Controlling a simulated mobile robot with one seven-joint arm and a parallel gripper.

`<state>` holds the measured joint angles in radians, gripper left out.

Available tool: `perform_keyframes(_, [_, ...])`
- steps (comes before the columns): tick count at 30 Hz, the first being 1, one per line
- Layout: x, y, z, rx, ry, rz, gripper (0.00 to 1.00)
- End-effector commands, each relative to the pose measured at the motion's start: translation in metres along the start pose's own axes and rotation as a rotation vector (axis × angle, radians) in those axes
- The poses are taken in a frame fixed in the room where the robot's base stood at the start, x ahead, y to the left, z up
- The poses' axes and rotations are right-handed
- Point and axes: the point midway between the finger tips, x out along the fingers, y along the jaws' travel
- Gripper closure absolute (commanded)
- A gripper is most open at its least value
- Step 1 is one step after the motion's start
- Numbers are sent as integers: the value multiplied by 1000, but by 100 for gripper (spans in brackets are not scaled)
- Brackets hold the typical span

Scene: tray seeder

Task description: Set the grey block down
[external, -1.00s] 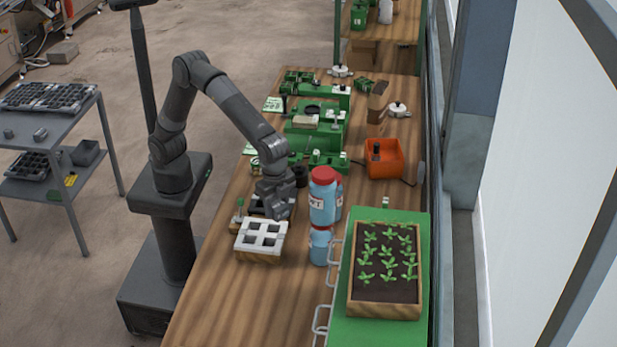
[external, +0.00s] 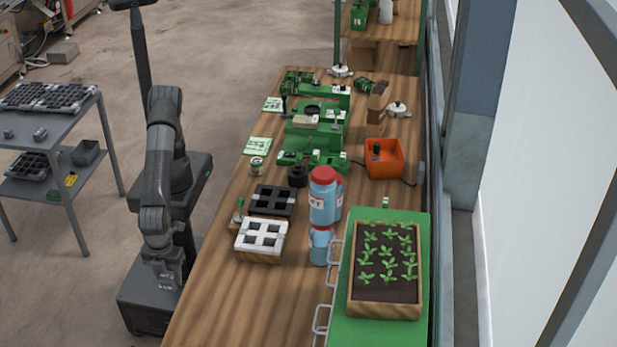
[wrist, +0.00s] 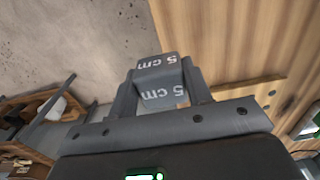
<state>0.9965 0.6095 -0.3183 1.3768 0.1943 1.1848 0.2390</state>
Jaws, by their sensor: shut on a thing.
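The grey block (wrist: 158,70), marked "5 cm" on two faces, sits between the fingers of my gripper (wrist: 160,88) in the wrist view. My gripper is shut on it. In the external view my gripper (external: 168,280) hangs low beside the left edge of the wooden bench (external: 215,290), over or near my base. The block cannot be made out in that view. The wrist view shows floor at left and bench wood at right behind the block.
A white four-hole tray (external: 262,236) and a black four-hole tray (external: 273,201) lie on the bench. Blue bottles (external: 322,200) with red lids stand right of them. A planter box (external: 387,309) is at right. A grey shelf cart (external: 50,145) stands at left. The bench's near end is clear.

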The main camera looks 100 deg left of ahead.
Motion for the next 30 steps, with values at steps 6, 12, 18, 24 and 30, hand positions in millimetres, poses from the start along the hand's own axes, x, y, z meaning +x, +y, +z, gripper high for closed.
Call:
perform_keyframes(6, [31,-51,3,-6,-2,1,80])
perform_keyframes(12, [54,-90,4,-5,-1,0,80])
perform_keyframes(18, [63,-106,5,-3,-1,0,80])
perform_keyframes(24, [86,-106,5,-3,-4,1,80])
perform_keyframes(30, [103,-106,5,-3,0,-1,80])
